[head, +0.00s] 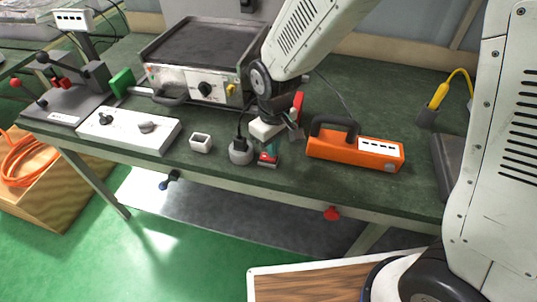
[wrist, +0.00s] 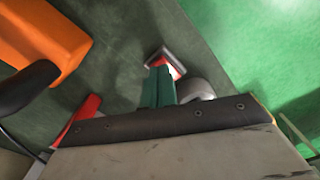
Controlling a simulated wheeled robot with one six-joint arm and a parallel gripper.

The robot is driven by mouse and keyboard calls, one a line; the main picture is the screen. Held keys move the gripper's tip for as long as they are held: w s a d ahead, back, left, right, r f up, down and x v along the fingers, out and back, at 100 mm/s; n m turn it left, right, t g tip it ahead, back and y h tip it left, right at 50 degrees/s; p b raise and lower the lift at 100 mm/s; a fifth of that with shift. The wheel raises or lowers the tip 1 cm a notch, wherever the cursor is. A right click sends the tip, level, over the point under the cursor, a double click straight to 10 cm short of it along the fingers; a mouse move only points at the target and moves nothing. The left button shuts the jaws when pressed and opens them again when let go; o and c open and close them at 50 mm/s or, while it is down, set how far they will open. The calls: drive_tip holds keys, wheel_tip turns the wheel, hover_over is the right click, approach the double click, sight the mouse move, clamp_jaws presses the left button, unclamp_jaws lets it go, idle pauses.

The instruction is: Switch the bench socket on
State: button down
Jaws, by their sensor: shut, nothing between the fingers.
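A round grey socket (head: 241,155) stands near the bench's front edge with a black plug (head: 240,143) in its top. Just right of it is a small red switch (head: 267,158) in a pale frame. In the wrist view the red switch (wrist: 178,70) shows just beyond my fingertips, and part of the round grey socket (wrist: 195,90) lies beside the fingers. My gripper (head: 271,150) is shut and empty, with teal fingers pointing down at the switch. The fingers (wrist: 158,75) hide part of the switch; I cannot tell whether they touch it or which way it is set.
An orange power unit (head: 355,150) with a black handle stands to the right. A hot plate (head: 205,50) is behind. A red knob (head: 331,213) sits below the bench's front edge.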

drive_tip(key=shift+f, duration=0.6)
idle(0.3)
drive_tip(key=shift+r, duration=3.5)
drive_tip(key=s+d+r+m, duration=0.4)
drive_tip(key=s+d+r, duration=0.4)
drive_tip(key=s+d, duration=0.1)
drive_tip(key=s+d+r+m+t, duration=0.1)
drive_tip(key=s+d+r+m, duration=0.3)
drive_tip(key=s+d+r, duration=0.3)
drive_tip(key=s+d, duration=0.3)
drive_tip(key=d, duration=0.2)
drive_tip(key=shift+s+r, duration=0.25)
drive_tip(key=shift+r, duration=0.1)
